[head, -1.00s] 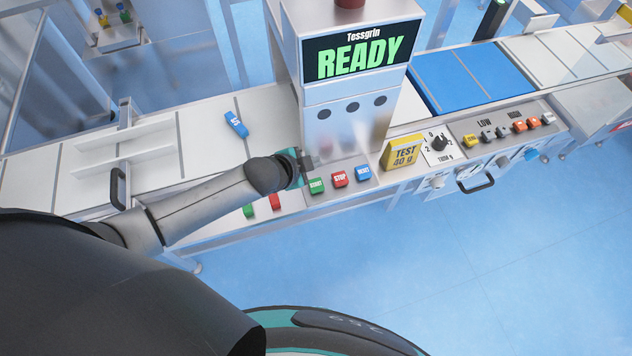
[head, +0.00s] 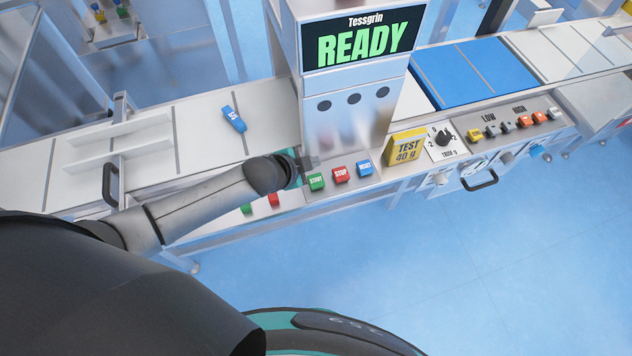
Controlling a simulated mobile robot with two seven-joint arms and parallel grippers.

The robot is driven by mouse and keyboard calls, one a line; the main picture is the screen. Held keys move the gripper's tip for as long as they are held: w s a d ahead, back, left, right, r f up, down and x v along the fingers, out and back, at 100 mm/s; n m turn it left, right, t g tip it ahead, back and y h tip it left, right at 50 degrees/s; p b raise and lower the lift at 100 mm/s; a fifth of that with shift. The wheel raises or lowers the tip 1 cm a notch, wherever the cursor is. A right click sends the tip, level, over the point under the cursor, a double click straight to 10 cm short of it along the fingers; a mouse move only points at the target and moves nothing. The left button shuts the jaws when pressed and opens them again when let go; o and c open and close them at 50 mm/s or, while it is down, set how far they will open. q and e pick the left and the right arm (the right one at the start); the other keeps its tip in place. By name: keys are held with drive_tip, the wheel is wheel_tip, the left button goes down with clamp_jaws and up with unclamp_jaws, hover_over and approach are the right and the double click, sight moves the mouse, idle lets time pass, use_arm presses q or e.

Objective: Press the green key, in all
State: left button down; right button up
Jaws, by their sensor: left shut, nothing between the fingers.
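The green START key (head: 316,182) sits on the front ledge of the machine, left of the red STOP key (head: 340,174) and the blue key (head: 364,168). My left gripper (head: 309,162) is shut and empty, just behind and above the green key; I cannot tell whether it touches anything. The display (head: 361,42) reads "Tessgrin READY" in white and green. My right gripper is not in view.
A blue pouch (head: 233,118) lies on the white belt (head: 205,112) at left. A yellow "TEST 40 g" block (head: 406,147), a black dial (head: 444,137) and several small coloured keys stand to the right. A blue belt section (head: 480,72) lies behind them.

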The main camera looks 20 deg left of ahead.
sight(320, 173)
use_arm(q)
wheel_tip(320, 173, down, 4)
drive_tip(key=b, duration=0.3)
drive_tip(key=shift+f, duration=0.15)
drive_tip(key=shift+f+b, duration=0.65)
drive_tip(key=shift+b, duration=0.05)
drive_tip(key=shift+f, duration=0.1)
idle(1.1)
drive_tip(key=shift+f, duration=0.35)
